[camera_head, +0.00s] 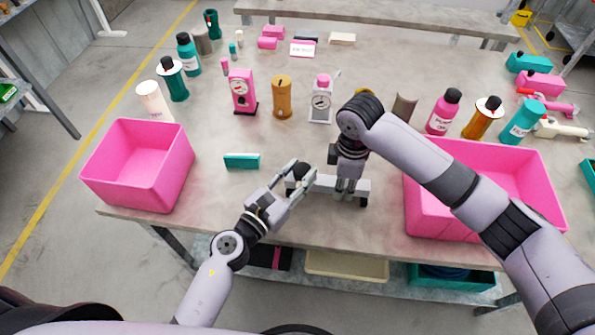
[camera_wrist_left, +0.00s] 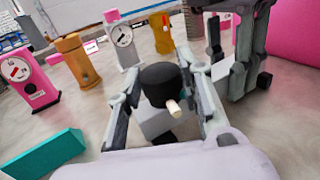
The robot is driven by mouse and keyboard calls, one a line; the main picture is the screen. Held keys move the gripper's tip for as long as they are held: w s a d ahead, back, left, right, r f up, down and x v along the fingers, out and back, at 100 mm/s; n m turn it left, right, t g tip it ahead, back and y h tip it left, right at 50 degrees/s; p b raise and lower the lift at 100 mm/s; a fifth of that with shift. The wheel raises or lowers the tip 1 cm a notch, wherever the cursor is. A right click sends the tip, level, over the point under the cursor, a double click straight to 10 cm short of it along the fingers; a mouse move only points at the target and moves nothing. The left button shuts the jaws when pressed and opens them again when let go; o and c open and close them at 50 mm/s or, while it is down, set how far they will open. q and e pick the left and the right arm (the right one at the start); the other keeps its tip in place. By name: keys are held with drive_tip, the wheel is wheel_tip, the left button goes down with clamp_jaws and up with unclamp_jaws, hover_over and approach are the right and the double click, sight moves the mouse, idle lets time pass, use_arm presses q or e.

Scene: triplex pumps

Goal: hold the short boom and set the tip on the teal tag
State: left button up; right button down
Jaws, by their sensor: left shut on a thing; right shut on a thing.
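The short boom appears to be the light grey bar (camera_head: 325,184) with dark feet, near the table's front edge. A black knob with a pale peg (camera_wrist_left: 173,107) is at its left end. My left gripper (camera_head: 301,176) is shut around this end; its fingers flank the knob in the left wrist view (camera_wrist_left: 165,105). My right gripper (camera_head: 347,190) points down and is shut on the bar's right part; its fingers hide some of it. The teal tag (camera_head: 242,161) is a small block left of the bar, apart from it; it also shows in the left wrist view (camera_wrist_left: 45,153).
A pink bin (camera_head: 135,190) stands at the left, a larger pink bin (camera_head: 480,236) at the right beside my right arm. Behind stand a pink gauge box (camera_head: 242,92), an orange cylinder (camera_head: 282,98), a grey gauge (camera_head: 320,103) and several bottles. Tabletop around the tag is clear.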

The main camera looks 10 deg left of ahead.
use_arm(q)
drive_tip(key=shift+d+n+t+y, duration=0.1)
drive_tip(key=shift+n+t+y, duration=0.6)
drive_tip(key=shift+n+y, duration=0.5)
drive_tip(key=shift+y, duration=0.4)
drive_tip(key=o, duration=1.2)
drive_tip(key=shift+c, duration=0.2)
drive_tip(key=shift+s, duration=0.1)
drive_tip(key=v, duration=1.2)
